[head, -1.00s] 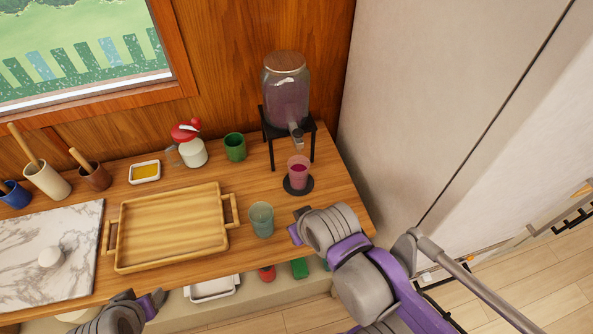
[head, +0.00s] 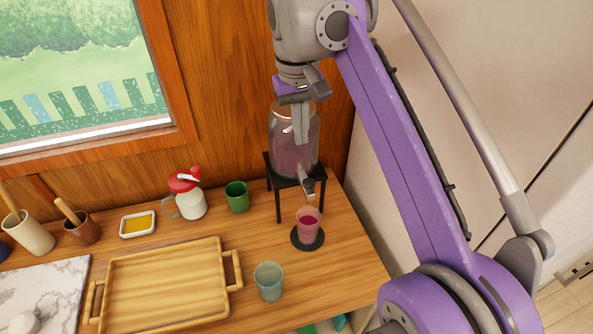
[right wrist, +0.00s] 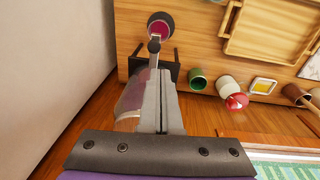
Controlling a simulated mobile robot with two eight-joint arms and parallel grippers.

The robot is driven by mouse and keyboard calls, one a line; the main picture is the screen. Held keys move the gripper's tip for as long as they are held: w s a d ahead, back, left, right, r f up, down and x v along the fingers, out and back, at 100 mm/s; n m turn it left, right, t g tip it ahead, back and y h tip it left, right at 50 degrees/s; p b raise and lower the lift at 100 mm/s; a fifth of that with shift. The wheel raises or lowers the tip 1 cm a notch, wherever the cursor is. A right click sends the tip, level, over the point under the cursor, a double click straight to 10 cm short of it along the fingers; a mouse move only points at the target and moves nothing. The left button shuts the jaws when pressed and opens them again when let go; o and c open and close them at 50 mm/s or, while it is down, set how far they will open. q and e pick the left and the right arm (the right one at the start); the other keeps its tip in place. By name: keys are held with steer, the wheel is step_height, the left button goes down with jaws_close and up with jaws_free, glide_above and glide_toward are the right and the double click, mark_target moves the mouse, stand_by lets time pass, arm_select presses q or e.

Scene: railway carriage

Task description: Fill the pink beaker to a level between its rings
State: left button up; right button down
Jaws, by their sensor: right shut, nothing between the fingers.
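The pink beaker (head: 308,217) stands upright on a round dark coaster (head: 302,245), below the tap (head: 305,183) of the glass dispenser (head: 290,150). Dark pink liquid shows inside the beaker; its rings are too small to make out. The beaker (right wrist: 160,27) also shows at the top of the right wrist view, beyond the tap (right wrist: 154,46). My right gripper (head: 300,138) is shut and empty, fingers pointing down in front of the dispenser jar, above the tap. The fingers partly hide the jar. My left gripper is out of view.
The black stand (head: 278,205) carries the dispenser. A green cup (head: 237,197), a red-lidded jar (head: 190,203), a clear bluish glass (head: 269,283) and a wooden tray (head: 165,290) stand to the left. A pale wall rises close on the right.

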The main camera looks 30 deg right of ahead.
mark_target(308, 182)
steer(key=shift+w+d+r+g, duration=0.2)
steer(key=shift+d+r, duration=0.1)
steer(key=shift+r, duration=0.15)
steer(key=shift+w+d+r+g, duration=0.15)
steer(key=shift+d+r, duration=0.1)
steer(key=shift+r, duration=0.15)
steer(key=f+b, duration=0.1)
steer(key=f, duration=0.8)
steer(key=d+f+b, duration=0.1)
steer(key=f, duration=0.4)
steer(key=shift+s+b, duration=0.25)
steer(key=shift+b, duration=0.05)
